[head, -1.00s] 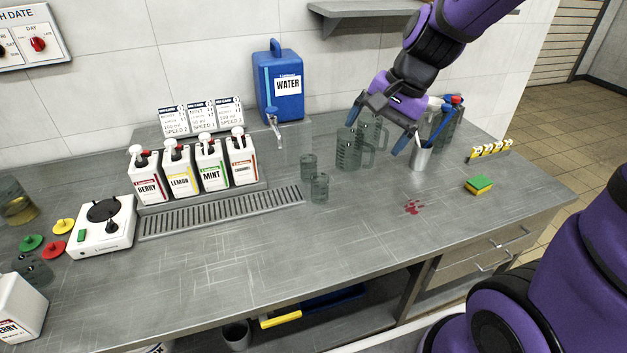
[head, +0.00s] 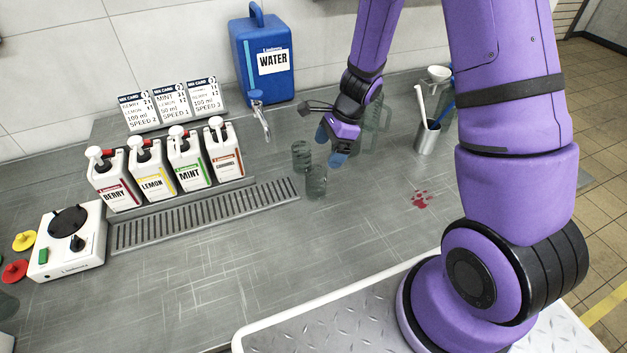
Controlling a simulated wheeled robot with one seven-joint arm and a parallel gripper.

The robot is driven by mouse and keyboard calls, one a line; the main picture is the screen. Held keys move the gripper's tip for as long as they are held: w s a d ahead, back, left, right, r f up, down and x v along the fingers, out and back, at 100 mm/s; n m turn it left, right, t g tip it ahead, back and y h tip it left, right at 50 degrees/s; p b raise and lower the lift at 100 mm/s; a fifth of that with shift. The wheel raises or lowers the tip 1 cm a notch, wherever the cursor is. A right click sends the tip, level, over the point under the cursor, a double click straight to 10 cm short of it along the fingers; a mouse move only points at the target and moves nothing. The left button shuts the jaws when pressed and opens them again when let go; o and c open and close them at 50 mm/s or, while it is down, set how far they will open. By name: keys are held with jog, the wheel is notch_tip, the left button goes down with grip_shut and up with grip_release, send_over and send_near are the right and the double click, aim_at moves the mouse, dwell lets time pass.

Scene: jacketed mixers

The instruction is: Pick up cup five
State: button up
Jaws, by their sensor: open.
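Two small clear glass cups stand on the steel counter in the head view, a back one (head: 302,156) and a front one (head: 317,184) a little to its right. No number is readable on either, so I cannot tell which is cup five. My gripper (head: 320,133) is open and empty, just above and to the right of the cups in the picture. Its fingers point left and down, apart from the back cup as far as I can see. A larger glass jug (head: 378,116) stands behind my gripper, partly hidden by it.
A blue water container (head: 264,62) with a tap stands behind the cups. Syrup bottles (head: 153,170) and a drain grille (head: 205,213) are to the left. A steel holder with utensils (head: 427,138) stands right.

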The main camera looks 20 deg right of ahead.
send_near(307, 188)
jog(key=f, duration=0.1)
jog(key=shift+w+x, duration=0.15)
jog(key=shift+x, duration=1.25)
jog(key=shift+w+x, duration=0.15)
jog(key=shift+x, duration=1.2)
jog(key=shift+d, duration=0.15)
jog(key=c, duration=1)
